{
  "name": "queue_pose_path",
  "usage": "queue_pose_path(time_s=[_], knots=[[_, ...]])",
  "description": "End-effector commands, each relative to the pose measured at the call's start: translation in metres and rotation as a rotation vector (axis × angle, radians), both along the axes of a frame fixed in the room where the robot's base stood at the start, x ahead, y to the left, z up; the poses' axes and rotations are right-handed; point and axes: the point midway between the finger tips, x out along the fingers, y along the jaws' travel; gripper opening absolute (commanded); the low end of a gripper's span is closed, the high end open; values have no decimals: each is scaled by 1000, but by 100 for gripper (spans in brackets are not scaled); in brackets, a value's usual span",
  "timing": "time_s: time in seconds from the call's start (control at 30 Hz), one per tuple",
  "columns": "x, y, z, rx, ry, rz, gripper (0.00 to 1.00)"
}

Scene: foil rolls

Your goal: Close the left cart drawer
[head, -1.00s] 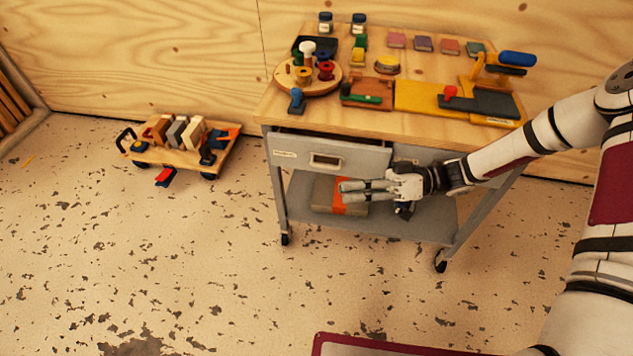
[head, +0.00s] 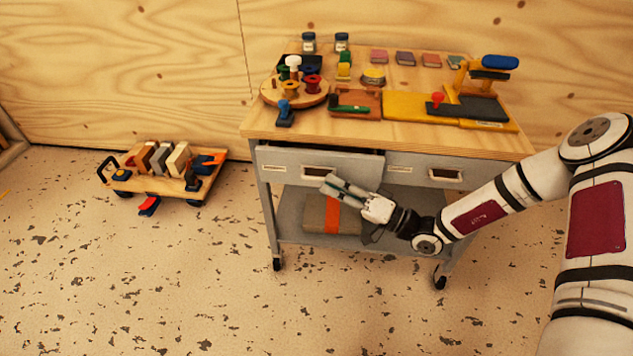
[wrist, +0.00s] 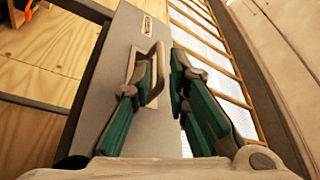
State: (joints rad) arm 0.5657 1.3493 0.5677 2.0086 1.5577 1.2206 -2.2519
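The left cart drawer (head: 285,168) has a grey front with a label and a rectangular pull handle (head: 313,171). It stands slightly out from the cart, with a dark gap along its top edge. My gripper (head: 328,182) is just in front of the drawer, its fingertips at the lower right of the handle. In the wrist view, the gripper (wrist: 166,68) has its two green-padded fingers apart.
The right drawer (head: 412,166) sits flush with the cart. The wooden cart top (head: 380,143) carries toys, jars and blocks. A box with an orange band (head: 318,215) lies on the lower shelf. A low wooden trolley (head: 150,183) stands left. Floor in front is clear.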

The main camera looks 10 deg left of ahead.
Motion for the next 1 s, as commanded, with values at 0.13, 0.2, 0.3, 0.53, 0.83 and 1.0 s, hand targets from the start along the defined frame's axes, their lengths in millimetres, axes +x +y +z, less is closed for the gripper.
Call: queue_pose_path(time_s=[0.13, 0.2, 0.3, 0.53, 0.83, 1.0], knots=[[8, 23, 4, 0, -3, 2, 16], [11, 31, 6, -1, -2, 2, 16], [14, 38, 8, 0, -2, 1, 16], [16, 44, 10, -1, -2, 0, 16], [16, 43, 10, -1, -2, 0, 0], [17, 43, 10, -1, -2, 0, 0]])
